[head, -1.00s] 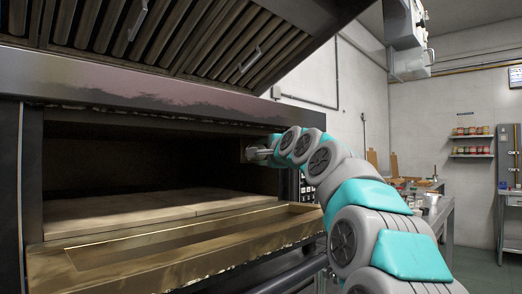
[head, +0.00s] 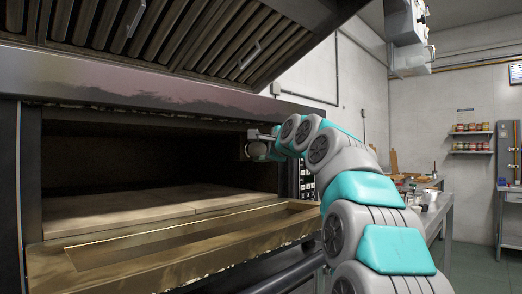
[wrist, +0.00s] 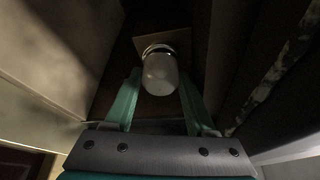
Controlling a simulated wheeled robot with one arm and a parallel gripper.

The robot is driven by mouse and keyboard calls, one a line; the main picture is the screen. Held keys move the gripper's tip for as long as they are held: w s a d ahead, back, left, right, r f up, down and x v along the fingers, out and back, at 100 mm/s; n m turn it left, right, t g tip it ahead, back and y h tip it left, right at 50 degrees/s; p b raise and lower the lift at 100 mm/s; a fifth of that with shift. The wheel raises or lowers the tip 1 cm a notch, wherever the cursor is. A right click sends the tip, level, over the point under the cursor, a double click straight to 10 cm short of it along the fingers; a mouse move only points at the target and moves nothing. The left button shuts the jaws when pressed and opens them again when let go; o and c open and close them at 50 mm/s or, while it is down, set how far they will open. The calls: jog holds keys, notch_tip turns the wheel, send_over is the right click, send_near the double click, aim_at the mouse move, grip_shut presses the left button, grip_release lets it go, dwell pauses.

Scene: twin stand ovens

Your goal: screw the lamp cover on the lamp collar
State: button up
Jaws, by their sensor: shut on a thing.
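The lamp cover (wrist: 160,78) is a pale, rounded glass piece between the two green fingers of my gripper (wrist: 158,88) in the wrist view. My gripper is shut on it. Just beyond the cover is the lamp collar (wrist: 158,48), a ring on a square plate (wrist: 180,40) on the oven's inner wall. The cover is lined up with the collar and appears to meet it; how far it is threaded cannot be told. In the head view my gripper (head: 258,137) is at the right end of the oven mouth, and the cover (head: 256,150) shows small and dark there.
The oven chamber with its pale stone floor (head: 120,212) is open and empty to the left. The lowered door (head: 170,245) lies below the mouth. A slatted hood (head: 190,35) hangs above. Oven walls stand close on both sides of my gripper.

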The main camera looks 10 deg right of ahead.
jog(key=o, duration=0.9)
jog(key=shift+f, duration=0.4)
jog(key=o, duration=0.4)
jog(key=shift+r, duration=0.15)
jog(key=shift+o, duration=0.2)
jog(key=shift+r, duration=0.1)
jog(key=shift+r, duration=0.1)
jog(key=shift+c, duration=1.1)
jog(key=shift+o, duration=0.7)
jog(key=shift+a+r, duration=0.1)
jog(key=shift+s, duration=0.1)
